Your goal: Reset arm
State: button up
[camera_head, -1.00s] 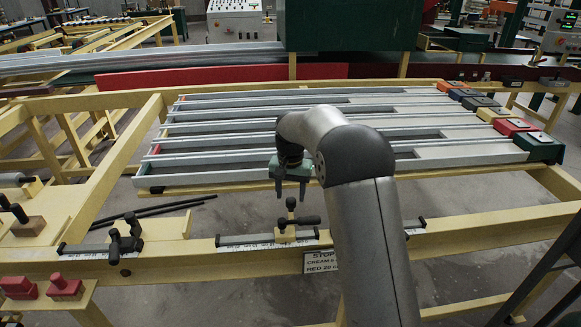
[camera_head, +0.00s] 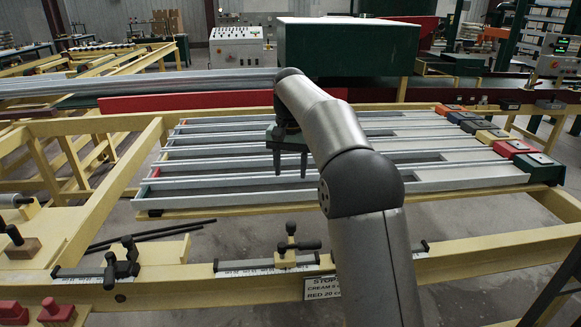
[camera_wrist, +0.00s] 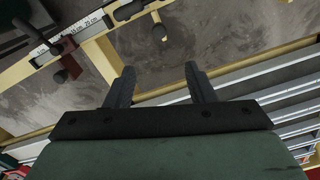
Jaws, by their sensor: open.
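My gripper (camera_head: 290,163) hangs open and empty above the near left-middle part of the rack of long grey channels (camera_head: 230,187). Its two dark fingers point down and stand apart. In the wrist view my gripper (camera_wrist: 160,85) also shows open, with nothing between the fingers. The grey channels (camera_wrist: 300,88) lie to its right there. My arm covers part of the rack and the front rail in the head view.
A yellow front rail (camera_head: 180,280) carries black-handled stops (camera_head: 290,250) on measuring scales. A sign (camera_head: 320,288) hangs from it. Coloured end blocks (camera_head: 537,165) line the rack's right end. A dark green box (camera_head: 345,48) and red beam (camera_head: 190,101) stand behind.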

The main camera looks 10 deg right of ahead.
jog(key=s+d+f+n, duration=0.1)
jog(key=s+d, duration=0.1)
jog(key=s, duration=0.7)
jog(key=s+d+f+n, duration=0.1)
jog(key=s+d, duration=0.1)
jog(key=s, duration=0.7)
jog(key=s+d+f+n, duration=0.1)
jog(key=s+f, duration=0.4)
jog(key=s, duration=0.5)
jog(key=s+d+f, duration=0.1)
jog(key=s+f, duration=0.4)
jog(key=s, duration=0.5)
jog(key=shift+s+d+f+n+t, duration=0.2)
jog(key=shift+s+n+t, duration=0.1)
jog(key=shift+n+t, duration=0.1)
